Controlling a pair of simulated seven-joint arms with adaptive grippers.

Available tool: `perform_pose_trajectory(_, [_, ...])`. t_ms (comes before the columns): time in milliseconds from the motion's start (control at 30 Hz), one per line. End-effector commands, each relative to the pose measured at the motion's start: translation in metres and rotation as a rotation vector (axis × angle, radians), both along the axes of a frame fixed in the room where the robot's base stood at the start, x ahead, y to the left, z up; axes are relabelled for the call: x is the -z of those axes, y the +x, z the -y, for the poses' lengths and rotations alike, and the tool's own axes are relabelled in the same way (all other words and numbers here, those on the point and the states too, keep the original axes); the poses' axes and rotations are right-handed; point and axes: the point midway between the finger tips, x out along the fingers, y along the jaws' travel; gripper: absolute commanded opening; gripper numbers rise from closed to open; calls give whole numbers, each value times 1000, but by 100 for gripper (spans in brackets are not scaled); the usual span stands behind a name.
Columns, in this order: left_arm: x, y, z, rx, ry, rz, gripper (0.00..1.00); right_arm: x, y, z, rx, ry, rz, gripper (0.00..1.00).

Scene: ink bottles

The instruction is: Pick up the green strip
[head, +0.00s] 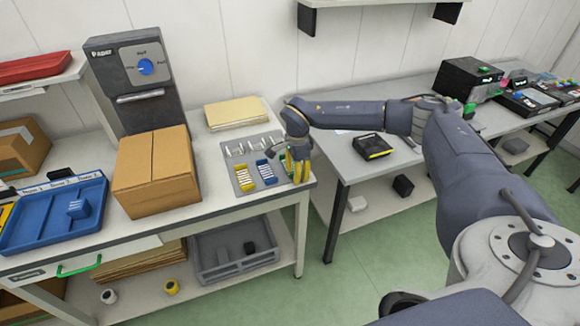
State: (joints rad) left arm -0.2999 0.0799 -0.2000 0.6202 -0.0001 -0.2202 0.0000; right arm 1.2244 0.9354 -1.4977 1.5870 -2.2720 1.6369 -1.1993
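My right gripper (298,178) reaches down over the right end of a grey board (241,176) on the near bench. Its yellow fingers point downward at the board. A sliver of green, which looks like the green strip (288,160), shows beside the fingers; the rest is hidden behind them. I cannot tell whether the fingers touch it or are closed on it. To its left on the board lie a blue strip (265,173) and a yellow strip (245,179). My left gripper is not in view.
A cardboard box (150,180) stands left of the board, with a blue tray (50,222) farther left. A tan stack (236,112) lies behind the board. A second bench (350,155) with a black and yellow device (373,147) stands to the right, across a gap.

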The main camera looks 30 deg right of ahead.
Motion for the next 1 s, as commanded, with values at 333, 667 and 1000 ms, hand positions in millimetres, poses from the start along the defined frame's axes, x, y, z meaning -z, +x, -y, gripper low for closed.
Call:
perform_pose_trajectory(333, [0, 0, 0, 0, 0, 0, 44, 0, 0, 0, 0, 0, 0, 6])
perform_pose_trajectory(667, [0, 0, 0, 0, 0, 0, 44, -1, 0, 0, 0, 0, 0, 0])
perform_pose_trajectory(1000, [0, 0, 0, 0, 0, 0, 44, -8, 0, 0, 0, 0, 1, 0])
